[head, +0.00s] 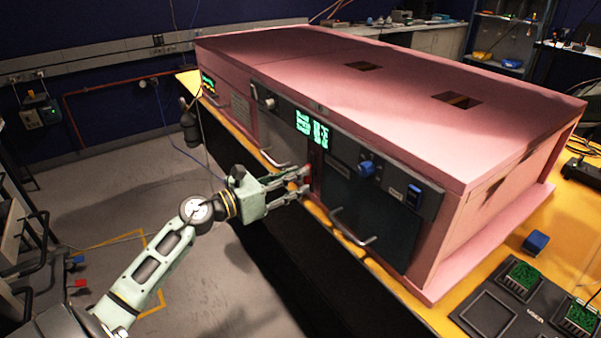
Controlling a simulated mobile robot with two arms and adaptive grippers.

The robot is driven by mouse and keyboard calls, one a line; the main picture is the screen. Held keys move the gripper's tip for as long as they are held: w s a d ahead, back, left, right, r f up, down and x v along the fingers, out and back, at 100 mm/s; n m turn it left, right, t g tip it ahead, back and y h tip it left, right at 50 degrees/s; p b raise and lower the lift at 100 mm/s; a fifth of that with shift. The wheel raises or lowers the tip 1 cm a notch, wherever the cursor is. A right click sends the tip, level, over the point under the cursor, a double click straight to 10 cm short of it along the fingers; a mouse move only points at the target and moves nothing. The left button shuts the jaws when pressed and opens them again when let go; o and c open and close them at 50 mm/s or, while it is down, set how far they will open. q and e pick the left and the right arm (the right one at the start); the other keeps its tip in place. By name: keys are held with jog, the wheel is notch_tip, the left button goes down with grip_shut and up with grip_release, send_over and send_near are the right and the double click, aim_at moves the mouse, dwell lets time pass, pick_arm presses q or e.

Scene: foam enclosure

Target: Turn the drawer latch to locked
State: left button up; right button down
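The pink foam enclosure (400,95) stands on a yellow-topped bench, with a grey and dark front panel. A dark drawer front (365,205) with a bar handle (350,230) is on its right part. A small red part (309,171) shows on the narrow strip left of that drawer, partly hidden by my fingers; I cannot tell if it is the latch or how it is turned. My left gripper (313,181) is open, its fingertips close to this strip, one above the other. Contact cannot be made out. My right gripper is not in view.
Another bar handle (271,158) juts out left of my gripper. A black tray (495,315) with green boards lies at lower right. The floor at left is open.

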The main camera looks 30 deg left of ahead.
pick_arm(q)
jog(key=shift+x, duration=0.85)
grip_shut()
